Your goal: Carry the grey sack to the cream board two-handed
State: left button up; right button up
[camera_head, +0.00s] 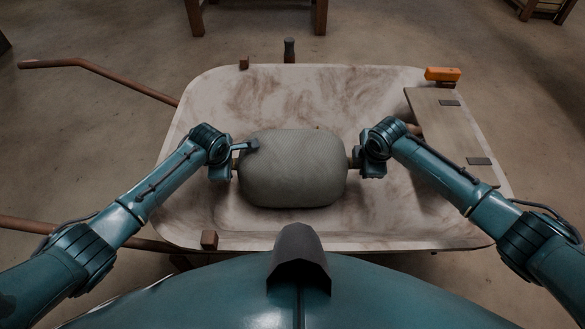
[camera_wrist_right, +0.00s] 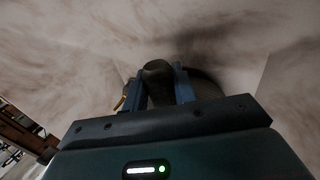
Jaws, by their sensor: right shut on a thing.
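The plump grey sack (camera_head: 293,170) lies in the middle of the wheelbarrow tray, with a short brown grip at each end. My right gripper (camera_head: 357,163) is at its right end, shut on that grip. In the right wrist view, the two fingers (camera_wrist_right: 162,88) have a dark rounded piece between them. My left gripper (camera_head: 243,158) is at the sack's left end and looks open, one finger over the sack's upper left edge and the left grip beside it. A pale tan board (camera_head: 433,118), likely the cream board, lies across the tray's right side and bears two dark plates.
The pale, brown-stained wheelbarrow tray (camera_head: 215,100) surrounds the sack, with bare room behind it. An orange object (camera_head: 443,74) sits at the back right by the board. A dark upright handle (camera_head: 289,50) stands behind the rear rim. Wheelbarrow handles (camera_head: 90,68) reach out left.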

pick_arm(q)
grip_shut()
pick_arm(e)
grip_shut()
dwell(0.4)
